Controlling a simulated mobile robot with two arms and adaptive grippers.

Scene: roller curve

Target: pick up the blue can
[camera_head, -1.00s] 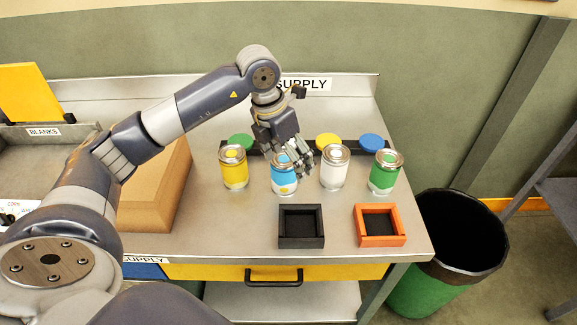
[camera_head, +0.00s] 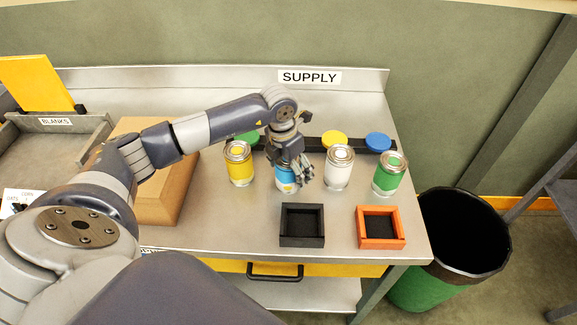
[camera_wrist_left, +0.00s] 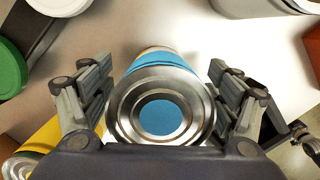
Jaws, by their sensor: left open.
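The blue can (camera_head: 285,181) stands upright on the metal bench, between the yellow can (camera_head: 239,168) and the white can (camera_head: 338,170). My left gripper (camera_head: 291,178) is above it, pointing down, and hides its upper part. In the left wrist view the silver rim and blue lid centre of the blue can (camera_wrist_left: 160,118) lie between the two open fingers of my left gripper (camera_wrist_left: 161,95). A gap shows on each side of the can. My right gripper is in neither view.
A green can (camera_head: 389,175) stands at the right. A black tray (camera_head: 302,241) and an orange tray (camera_head: 381,242) lie in front. Behind, a dark rack (camera_head: 313,144) carries coloured discs. A cardboard box (camera_head: 170,190) is at the left, a bin (camera_head: 450,250) off the right edge.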

